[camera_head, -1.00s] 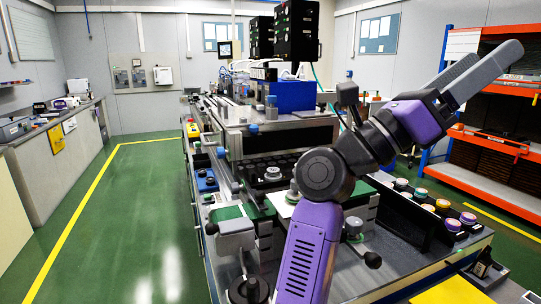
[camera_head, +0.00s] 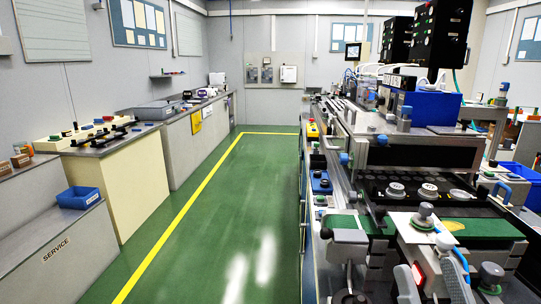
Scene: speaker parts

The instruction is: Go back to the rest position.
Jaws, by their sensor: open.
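My gripper (camera_head: 424,268) shows only at the bottom edge of the head view, right of centre. Two grey finger shapes point upward there, with a gap between them, and nothing is seen held between them. A small red light shows in the gap. The rest of my arm is out of view below the frame. The fingers appear in front of the near end of the workstation (camera_head: 377,222); whether they touch anything cannot be told.
A white plate with a grey knob (camera_head: 424,216) lies on the workstation near the fingers. A dark tray of round parts (camera_head: 398,191) is behind it. Green floor (camera_head: 225,225) is free on the left, with a blue bin (camera_head: 78,197) on the service bench.

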